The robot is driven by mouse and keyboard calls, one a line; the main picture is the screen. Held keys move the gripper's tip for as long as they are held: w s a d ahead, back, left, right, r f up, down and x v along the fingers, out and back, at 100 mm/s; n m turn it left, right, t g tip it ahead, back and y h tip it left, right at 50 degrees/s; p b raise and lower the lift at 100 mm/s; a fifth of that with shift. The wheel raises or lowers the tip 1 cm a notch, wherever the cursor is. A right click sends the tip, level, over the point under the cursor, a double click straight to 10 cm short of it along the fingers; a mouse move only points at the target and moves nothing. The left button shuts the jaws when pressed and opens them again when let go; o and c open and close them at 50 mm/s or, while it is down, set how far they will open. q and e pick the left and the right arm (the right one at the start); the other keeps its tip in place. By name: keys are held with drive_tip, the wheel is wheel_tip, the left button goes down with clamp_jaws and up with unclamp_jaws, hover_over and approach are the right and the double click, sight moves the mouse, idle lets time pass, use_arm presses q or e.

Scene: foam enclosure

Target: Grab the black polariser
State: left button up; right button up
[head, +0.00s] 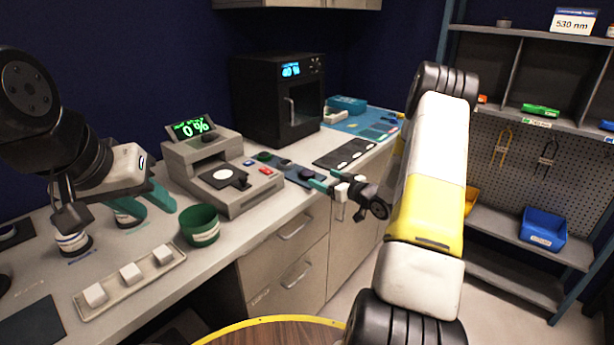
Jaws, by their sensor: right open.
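A small dark disc (307,173), which looks like the black polariser, lies on a narrow grey-blue board (290,169) on the counter. My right gripper (322,180), with teal fingers, is open at the counter's front edge, just right of this disc. Its fingertips are close to the disc; I cannot tell whether they touch it. My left gripper (142,204) is at the left, above the counter, beside a white-and-green container (129,219). Its teal fingers partly hide that container, and I cannot tell whether they grip it.
A green cup (200,226) and a tray (134,289) with white blocks are in front. A black oven-like box (283,101) stands behind. Shelves (530,235) are at right.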

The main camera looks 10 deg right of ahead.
sight(307, 172)
drive_tip(key=x, duration=0.7)
drive_tip(key=shift+a+r, duration=0.1)
drive_tip(key=shift+a, duration=0.25)
drive_tip(key=c, duration=1.5)
drive_tip(key=shift+o, duration=0.2)
